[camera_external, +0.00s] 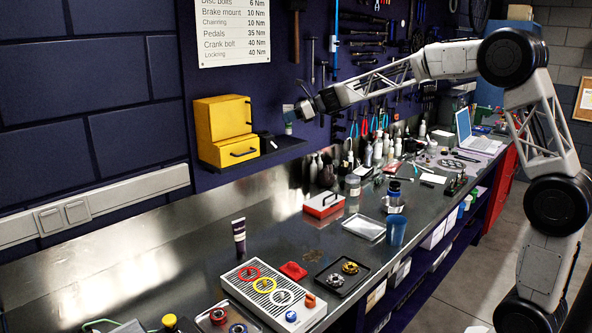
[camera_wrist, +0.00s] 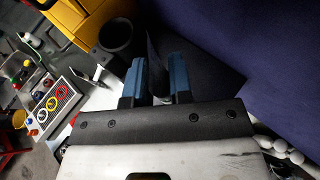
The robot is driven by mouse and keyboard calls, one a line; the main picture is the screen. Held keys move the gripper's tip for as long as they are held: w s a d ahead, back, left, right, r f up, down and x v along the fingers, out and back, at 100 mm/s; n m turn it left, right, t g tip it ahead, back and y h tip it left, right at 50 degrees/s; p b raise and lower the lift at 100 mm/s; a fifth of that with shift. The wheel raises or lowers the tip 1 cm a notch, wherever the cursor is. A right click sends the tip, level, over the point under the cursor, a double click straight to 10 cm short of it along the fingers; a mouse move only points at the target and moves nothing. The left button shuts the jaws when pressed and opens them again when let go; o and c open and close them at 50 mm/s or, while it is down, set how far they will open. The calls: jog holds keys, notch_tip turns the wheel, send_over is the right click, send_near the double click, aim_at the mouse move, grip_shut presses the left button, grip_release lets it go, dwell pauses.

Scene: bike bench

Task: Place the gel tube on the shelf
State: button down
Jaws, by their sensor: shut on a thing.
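My gripper (camera_external: 290,116) is up at the back wall, just right of and above the dark shelf (camera_external: 284,146). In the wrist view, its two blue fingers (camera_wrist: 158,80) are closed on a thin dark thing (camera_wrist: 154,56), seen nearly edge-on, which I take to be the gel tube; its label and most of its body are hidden. Another dark tube (camera_external: 239,236) with a pale band stands upright on the bench.
A yellow box (camera_external: 223,115) fills the shelf's left part. A small black holder (camera_external: 266,142) stands beside it; a round black opening (camera_wrist: 116,36) shows left of the fingers in the wrist view. The shelf's right end looks bare. Bottles (camera_external: 378,152) stand on the bench below.

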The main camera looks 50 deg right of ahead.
aim_at(286, 125)
jog(key=shift+w, duration=0.6)
jog(key=shift+f, duration=0.1)
jog(key=shift+f, duration=1.7)
jog(key=shift+f, duration=0.1)
jog(key=c, duration=1)
grip_release()
jog(key=v, duration=1.2)
